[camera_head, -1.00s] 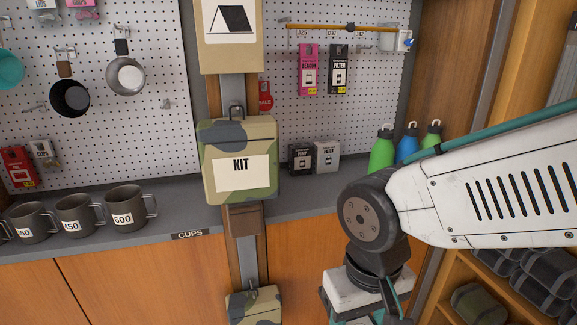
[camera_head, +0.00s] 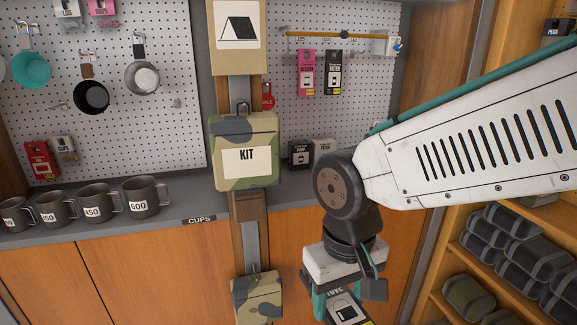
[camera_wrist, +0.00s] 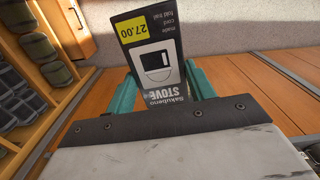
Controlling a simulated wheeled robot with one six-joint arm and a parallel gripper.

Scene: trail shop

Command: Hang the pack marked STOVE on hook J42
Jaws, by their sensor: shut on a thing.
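My gripper (camera_wrist: 160,92) is shut on the STOVE pack (camera_wrist: 152,50), a dark box with a yellow 27.00 price label, held between teal fingers. The same pack (camera_head: 345,307) shows at the bottom of the head view, below my wrist and partly cut off by the frame edge. Small tags on the right pegboard mark a row of hooks; the rightmost, hard to read now, is J42 (camera_head: 355,41). No pack hangs under it. My gripper is well below and in front of that row.
A pink pack (camera_head: 306,72) and a black filter pack (camera_head: 333,73) hang left of J42. A post with a KIT bag (camera_head: 245,152) stands left. Boxes (camera_head: 300,154) sit on the counter.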

